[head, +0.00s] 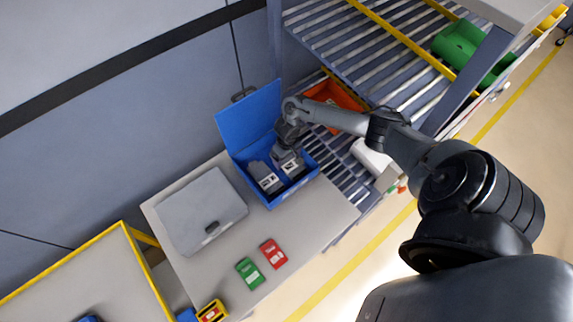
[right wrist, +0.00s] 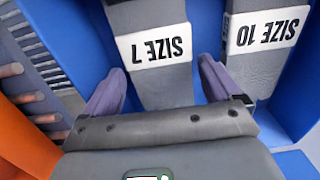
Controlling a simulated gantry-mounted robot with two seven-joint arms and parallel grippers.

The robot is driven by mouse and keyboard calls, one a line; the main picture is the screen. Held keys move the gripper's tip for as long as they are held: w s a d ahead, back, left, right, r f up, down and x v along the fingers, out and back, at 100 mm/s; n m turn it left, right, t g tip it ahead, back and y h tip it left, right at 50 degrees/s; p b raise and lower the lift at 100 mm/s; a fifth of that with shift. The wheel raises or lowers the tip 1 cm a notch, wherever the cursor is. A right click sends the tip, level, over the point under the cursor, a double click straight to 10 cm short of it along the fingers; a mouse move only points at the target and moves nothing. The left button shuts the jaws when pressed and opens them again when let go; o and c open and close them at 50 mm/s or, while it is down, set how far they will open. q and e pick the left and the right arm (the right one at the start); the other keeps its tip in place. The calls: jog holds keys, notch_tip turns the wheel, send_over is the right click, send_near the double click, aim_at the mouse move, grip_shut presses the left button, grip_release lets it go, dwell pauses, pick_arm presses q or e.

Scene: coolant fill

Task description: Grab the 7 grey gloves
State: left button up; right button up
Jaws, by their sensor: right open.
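Two grey glove bundles with white labels lie side by side in an open blue box on the table in the head view. The glove labelled SIZE 7 (right wrist: 155,75) is the right one there (head: 291,166). The one labelled SIZE 10 (right wrist: 262,40) is the left one (head: 264,178). My right gripper (right wrist: 160,75) is open, with one finger on each side of the SIZE 7 glove; whether they touch it I cannot tell. In the head view my right gripper (head: 286,149) reaches down into the box and partly hides that glove. My left gripper is not in view.
The blue box (head: 271,204) has its lid (head: 250,115) raised at the back. An orange bin (head: 342,95) stands beside it on a roller rack. A closed grey case (head: 200,212), a red item (head: 273,254) and a green item (head: 250,273) lie on the table.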

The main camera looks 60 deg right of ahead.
jog(key=shift+f, duration=0.4)
jog(key=shift+c, duration=0.4)
jog(key=c, duration=0.7)
jog(key=shift+r, duration=0.15)
jog(key=shift+c, duration=0.3)
